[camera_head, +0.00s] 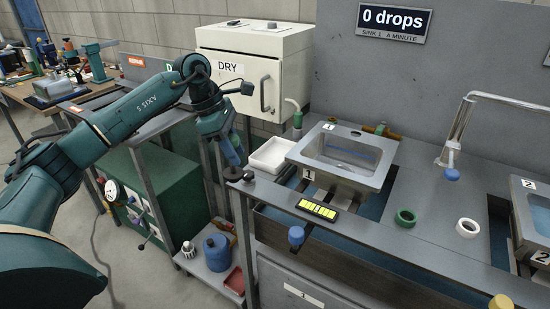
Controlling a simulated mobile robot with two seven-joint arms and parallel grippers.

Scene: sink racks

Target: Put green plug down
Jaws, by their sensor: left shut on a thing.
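My left gripper (232,163) is in the middle left, pointing down beside the left end of the sink counter (365,228). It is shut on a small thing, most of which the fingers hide. A bit of green shows at the gripper, so I take it as the green plug (235,139), though it is too small to be sure. A dark round piece shows at the fingertips; I cannot tell whether it touches the counter. My right gripper is not in view.
Sink 1 (349,172) stands in the counter, with a white tray (271,157) at its left. The DRY cabinet (247,88) stands behind.

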